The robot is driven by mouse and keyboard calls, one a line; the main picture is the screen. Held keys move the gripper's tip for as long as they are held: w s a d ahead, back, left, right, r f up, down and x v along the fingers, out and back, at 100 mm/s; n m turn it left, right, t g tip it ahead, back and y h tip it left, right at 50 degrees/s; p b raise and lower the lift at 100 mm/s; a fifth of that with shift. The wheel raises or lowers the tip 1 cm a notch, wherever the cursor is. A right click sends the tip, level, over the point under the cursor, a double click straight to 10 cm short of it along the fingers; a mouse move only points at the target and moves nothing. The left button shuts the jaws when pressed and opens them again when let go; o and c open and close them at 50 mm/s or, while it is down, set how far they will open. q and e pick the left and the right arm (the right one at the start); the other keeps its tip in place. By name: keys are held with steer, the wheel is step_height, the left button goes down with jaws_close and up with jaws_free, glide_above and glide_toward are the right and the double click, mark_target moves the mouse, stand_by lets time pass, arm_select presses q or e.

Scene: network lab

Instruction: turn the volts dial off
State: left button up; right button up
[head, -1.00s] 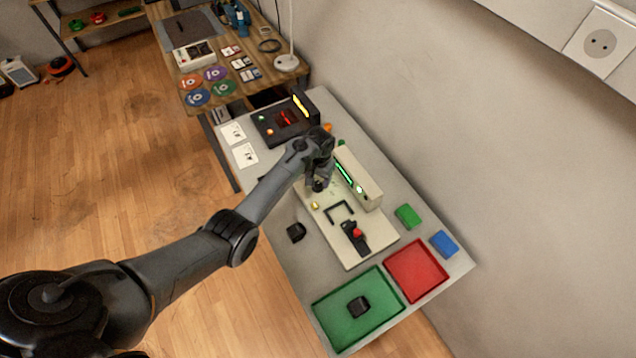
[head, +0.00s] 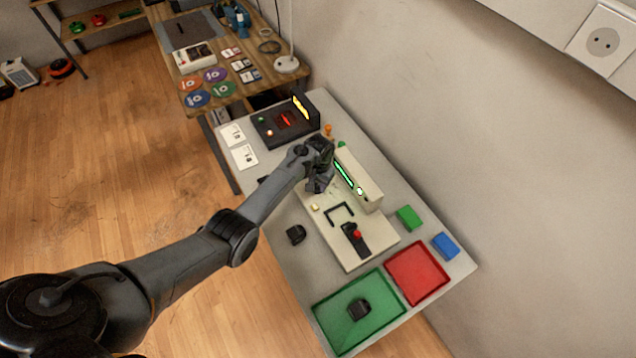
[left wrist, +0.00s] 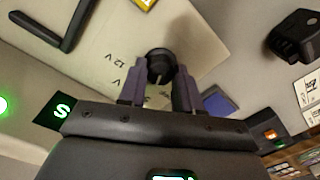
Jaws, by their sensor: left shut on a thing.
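The volts dial is a round black knob (left wrist: 160,62) on a cream panel, with printed marks such as "12 V" (left wrist: 118,62) around it. In the left wrist view my left gripper (left wrist: 160,78) has a finger on each side of the knob and is shut on it. A pale line shows on the knob, but its exact setting is hard to read. In the head view my left gripper (head: 318,187) is over the far part of the cream panel (head: 372,262) and hides the dial. My right gripper is not in view.
The panel also carries a black bracket handle (head: 339,211), a red-tipped lever (head: 356,238) and a raised housing with a green display (head: 344,175). A dark box with lit indicators (head: 285,119) stands beyond. Green (head: 330,317) and red (head: 416,273) trays lie at the near end.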

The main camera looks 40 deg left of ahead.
arm_select(q)
steer(key=shift+n, duration=0.3)
steer(key=shift+r+n+p, duration=0.1)
steer(key=shift+n+p, duration=1)
steer(key=shift+n, duration=0.7)
steer(key=n, duration=0.3)
steer(key=shift+n, duration=1)
steer(key=o, duration=1)
steer(key=shift+o, duration=0.2)
